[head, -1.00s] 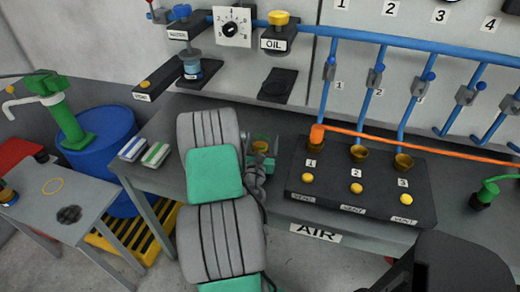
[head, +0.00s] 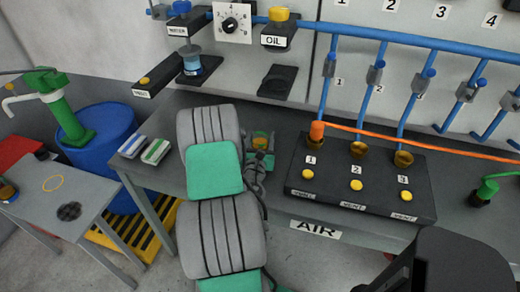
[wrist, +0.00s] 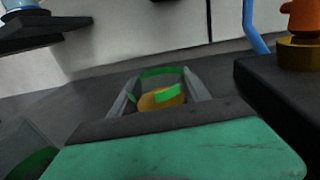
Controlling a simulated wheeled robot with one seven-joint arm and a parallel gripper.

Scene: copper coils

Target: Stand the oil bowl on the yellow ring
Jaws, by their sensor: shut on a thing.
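The oil bowl (wrist: 162,99), amber inside with green around it, sits between the two fingers of my gripper (wrist: 165,95) in the wrist view. My gripper is shut on it. In the head view the bowl (head: 261,141) shows small, just right of my arm, over the dark bench and left of the black valve block. I cannot tell whether it touches the bench. The yellow ring (head: 53,183) is a thin outline on the low grey side table (head: 35,203) at the far left, well away from my gripper. The ring looks empty.
The black valve block (head: 330,205) with brass cups is right of the gripper. An orange hose (head: 420,147) crosses above it. Two striped blocks (head: 144,148) lie on the bench's left end. A dark mesh disc (head: 69,211), a blue drum (head: 108,125) and a green pump (head: 62,110) are near the ring.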

